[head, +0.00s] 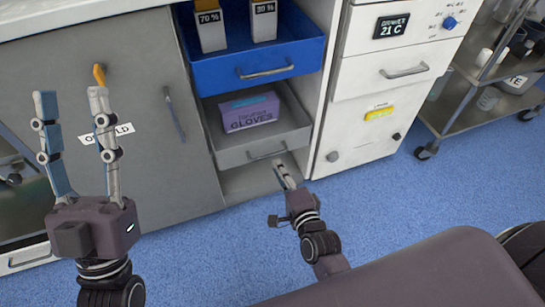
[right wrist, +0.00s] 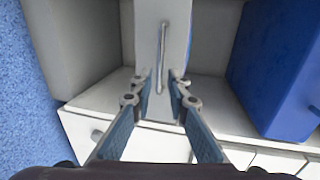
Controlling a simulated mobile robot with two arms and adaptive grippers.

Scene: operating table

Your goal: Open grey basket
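The grey basket (head: 230,158) is in the open cabinet bay below a blue basket. Its front carries a thin bar handle (head: 267,155), and its inside shows from above. My right gripper (head: 284,170) is just below and right of that handle. In the right wrist view the right gripper (right wrist: 161,88) has its fingers apart, with the handle (right wrist: 163,50) ahead and its near end between the fingertips; contact cannot be told. The grey front (right wrist: 177,45) also shows there. My left gripper (head: 71,95) is open and empty, raised before the grey cabinet door.
A purple gloves box (head: 249,112) lies in the grey basket. The blue basket (head: 290,57) above holds two small boxes. A white drawer unit (head: 352,130) stands right of the bay, and a metal cart (head: 460,110) beyond it. Blue floor (head: 385,185) is clear in front.

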